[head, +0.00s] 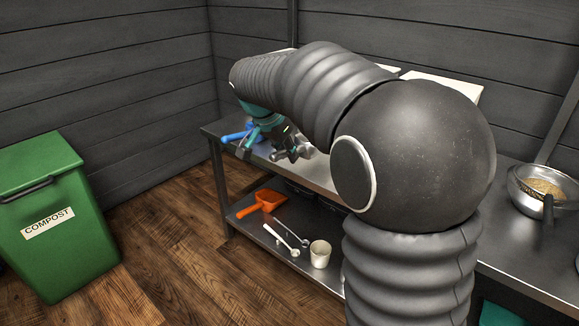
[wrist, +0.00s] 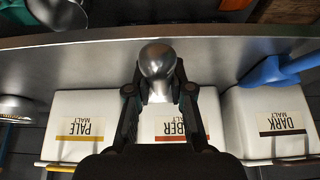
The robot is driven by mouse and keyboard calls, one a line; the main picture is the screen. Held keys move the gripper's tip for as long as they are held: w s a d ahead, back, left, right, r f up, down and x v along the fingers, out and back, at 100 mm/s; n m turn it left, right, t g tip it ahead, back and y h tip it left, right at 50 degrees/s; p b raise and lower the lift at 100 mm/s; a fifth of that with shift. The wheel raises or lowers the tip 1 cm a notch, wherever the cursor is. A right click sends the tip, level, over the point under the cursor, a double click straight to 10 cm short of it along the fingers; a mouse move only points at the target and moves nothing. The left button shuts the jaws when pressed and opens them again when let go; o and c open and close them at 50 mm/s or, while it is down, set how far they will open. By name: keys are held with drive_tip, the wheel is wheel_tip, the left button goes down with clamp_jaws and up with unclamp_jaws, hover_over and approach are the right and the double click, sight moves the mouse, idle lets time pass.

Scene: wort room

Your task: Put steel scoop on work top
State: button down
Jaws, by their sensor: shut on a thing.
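The steel scoop (wrist: 157,59) is a shiny, rounded metal piece in the wrist view. My gripper (wrist: 160,91) is shut on it, with one finger on each side. The work top (wrist: 230,57) is the grey metal surface behind and below the scoop; I cannot tell whether the scoop touches it. In the head view my gripper (head: 274,148) is above the left end of the work top (head: 318,176). Part of the scoop (head: 281,156) shows there beside the fingers, and the rest is hidden.
White bins labelled pale (wrist: 85,108), amber (wrist: 205,108) and dark malt (wrist: 252,105) line the back. A blue scoop (wrist: 268,73) lies near the dark bin. An orange scoop (head: 266,201) and white cup (head: 320,254) are on the lower shelf. A grain bowl (head: 527,198) stands right.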

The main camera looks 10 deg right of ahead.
drive_tip(key=shift+f+b, duration=0.35)
drive_tip(key=shift+f, duration=1.5)
drive_tip(key=shift+f, duration=0.1)
drive_tip(key=c, duration=1)
unclamp_jaws()
drive_tip(key=shift+c, duration=0.2)
drive_tip(key=p+v, duration=0.2)
drive_tip(key=v, duration=1)
